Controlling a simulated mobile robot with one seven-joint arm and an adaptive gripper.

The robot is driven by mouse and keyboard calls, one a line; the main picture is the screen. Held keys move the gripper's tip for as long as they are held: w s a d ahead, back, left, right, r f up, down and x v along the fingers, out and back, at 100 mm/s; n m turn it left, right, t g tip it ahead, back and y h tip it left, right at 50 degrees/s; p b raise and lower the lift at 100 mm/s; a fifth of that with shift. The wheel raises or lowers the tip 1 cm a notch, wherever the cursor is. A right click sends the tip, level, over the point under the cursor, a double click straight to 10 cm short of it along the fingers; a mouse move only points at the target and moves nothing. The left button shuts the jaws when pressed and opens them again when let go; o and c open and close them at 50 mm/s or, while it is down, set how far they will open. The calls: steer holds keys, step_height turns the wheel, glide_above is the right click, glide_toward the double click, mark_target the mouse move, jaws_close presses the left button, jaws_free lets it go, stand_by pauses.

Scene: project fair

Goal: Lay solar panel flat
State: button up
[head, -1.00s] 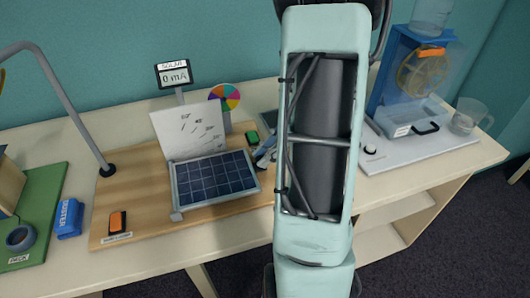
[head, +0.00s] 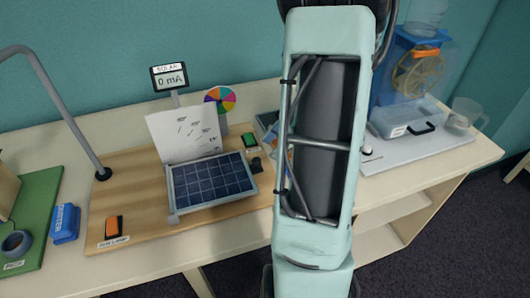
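The solar panel (head: 212,182) is a dark blue gridded panel in a pale frame on a wooden board (head: 135,190). It looks tilted at a low angle, but I cannot tell whether it lies fully flat. A white card with angle marks (head: 187,133) stands behind it. A small dark knob (head: 256,164) shows beside its right edge. The solar meter (head: 169,78) reads 0 mA. My arm runs down the middle of the head view, right of the panel, and hides my gripper.
A lamp pole (head: 72,118) rises at the board's left. An orange lamp switch (head: 113,226), a blue duster (head: 66,223) and a coloured wheel (head: 220,99) are nearby. A blue water-wheel stand (head: 405,75) and a clear jug (head: 465,113) stand right of my arm.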

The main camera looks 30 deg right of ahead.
steer(key=v, duration=0.6)
steer(key=shift+d+r, duration=0.2)
steer(key=shift+s, duration=0.1)
